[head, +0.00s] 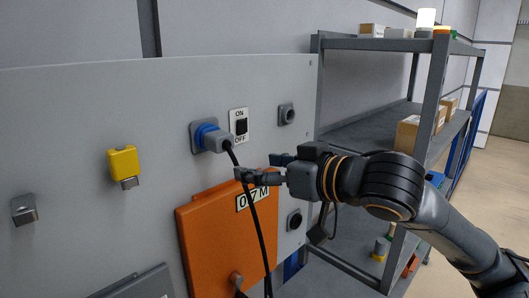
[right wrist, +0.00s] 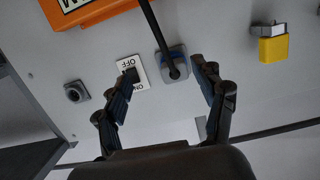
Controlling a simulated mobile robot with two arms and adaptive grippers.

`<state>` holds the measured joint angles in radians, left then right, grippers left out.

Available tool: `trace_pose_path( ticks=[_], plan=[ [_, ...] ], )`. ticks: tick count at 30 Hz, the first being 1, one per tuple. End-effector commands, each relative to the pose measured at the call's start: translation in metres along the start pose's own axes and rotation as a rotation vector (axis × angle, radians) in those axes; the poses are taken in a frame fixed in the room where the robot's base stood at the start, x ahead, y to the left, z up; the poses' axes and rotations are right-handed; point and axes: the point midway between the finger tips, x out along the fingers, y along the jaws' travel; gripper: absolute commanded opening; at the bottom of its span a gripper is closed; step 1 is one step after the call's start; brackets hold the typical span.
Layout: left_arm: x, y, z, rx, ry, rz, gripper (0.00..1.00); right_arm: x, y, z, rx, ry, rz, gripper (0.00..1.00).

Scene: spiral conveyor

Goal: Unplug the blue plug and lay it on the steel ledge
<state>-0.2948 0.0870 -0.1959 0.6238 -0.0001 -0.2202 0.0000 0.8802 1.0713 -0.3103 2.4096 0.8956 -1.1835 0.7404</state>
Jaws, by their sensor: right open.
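The blue plug (head: 212,140) sits in a square wall socket on the grey panel, with a black cable hanging down from it. It also shows in the right wrist view (right wrist: 173,68), between and beyond the fingertips. My right gripper (head: 257,167) is open and empty, to the lower right of the plug in the head view and apart from it. In the right wrist view its fingers (right wrist: 165,70) spread to either side of the plug. A grey metal surface (head: 140,284) at the bottom may be the steel ledge; I cannot tell. My left gripper is not in view.
An ON/OFF switch (head: 240,125) is right of the plug. An orange box (head: 205,235) marked 0.7 M sits below, behind the cable. A yellow padlock-like piece (head: 124,162) is at left. A metal shelf rack (head: 433,90) stands to the right.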

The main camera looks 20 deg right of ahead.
Motion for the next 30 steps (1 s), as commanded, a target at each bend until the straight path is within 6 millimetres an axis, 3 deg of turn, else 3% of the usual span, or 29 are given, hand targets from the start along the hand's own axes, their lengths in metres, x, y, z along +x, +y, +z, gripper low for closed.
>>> trace_pose_path(
  ticks=[1, 4, 10, 18, 30],
  plan=[
    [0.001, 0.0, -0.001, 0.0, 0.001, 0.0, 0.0, -0.015, -0.003, -0.014, -0.015, 0.025, 0.005, 0.7],
    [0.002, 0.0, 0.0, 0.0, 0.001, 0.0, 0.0, -0.033, -0.009, -0.028, -0.018, 0.045, 0.003, 0.7],
    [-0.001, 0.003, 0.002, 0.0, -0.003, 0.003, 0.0, -0.037, -0.013, -0.035, -0.014, 0.053, -0.001, 0.7],
    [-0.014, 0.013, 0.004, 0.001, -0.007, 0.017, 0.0, 0.006, -0.013, -0.039, -0.012, 0.051, -0.002, 0.7],
    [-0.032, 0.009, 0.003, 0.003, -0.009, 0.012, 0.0, 0.078, -0.012, -0.043, -0.015, 0.053, 0.001, 0.7]
  ],
)
